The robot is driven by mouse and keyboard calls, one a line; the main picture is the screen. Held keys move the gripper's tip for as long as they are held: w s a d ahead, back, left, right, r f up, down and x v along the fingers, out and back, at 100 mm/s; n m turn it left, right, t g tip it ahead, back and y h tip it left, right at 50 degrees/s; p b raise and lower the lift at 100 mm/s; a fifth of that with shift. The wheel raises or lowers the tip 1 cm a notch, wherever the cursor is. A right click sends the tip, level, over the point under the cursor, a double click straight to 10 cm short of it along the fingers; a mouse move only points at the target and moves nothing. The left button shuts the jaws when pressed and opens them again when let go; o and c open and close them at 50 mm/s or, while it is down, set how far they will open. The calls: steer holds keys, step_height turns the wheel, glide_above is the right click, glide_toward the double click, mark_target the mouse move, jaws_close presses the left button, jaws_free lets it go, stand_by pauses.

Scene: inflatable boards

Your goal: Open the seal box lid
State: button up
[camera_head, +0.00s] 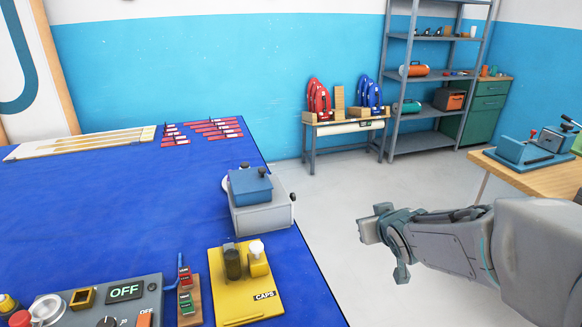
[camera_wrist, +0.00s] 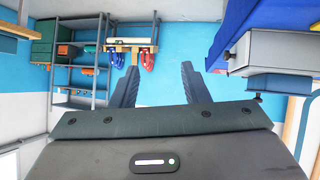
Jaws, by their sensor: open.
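A grey box with a raised blue lid (camera_head: 251,187) and dark knobs stands at the right edge of the blue table; it looks like the seal box. Its grey body (camera_head: 262,216) is under the lid, which looks shut. It also shows upside down at the right of the wrist view, with the grey body (camera_wrist: 285,55) and blue part (camera_wrist: 280,83). My gripper (camera_head: 375,230) is to the right of the box, out past the table edge and apart from it. In the wrist view its two fingers (camera_wrist: 160,85) are spread with nothing between them.
A yellow CAPS stand (camera_head: 247,302) and a control panel marked OFF (camera_head: 100,305) are at the table's near edge. Red strips (camera_head: 215,127) lie farther back. A wooden bench (camera_head: 550,175) with a blue device is at right. Floor between is clear.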

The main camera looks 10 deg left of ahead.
steer(key=w+a+n+t+y, duration=0.1)
steer(key=w+a+n+y, duration=0.25)
steer(key=a+y, duration=0.6)
steer(key=n+g+y, duration=0.1)
steer(key=n+y, duration=0.1)
glide_toward(265, 171)
steer(key=p+x, duration=0.1)
steer(key=x, duration=0.7)
steer(key=shift+w+a, duration=0.1)
steer(key=shift+a, duration=0.25)
steer(key=shift+c, duration=0.3)
steer(key=shift+d, duration=0.1)
jaws_close()
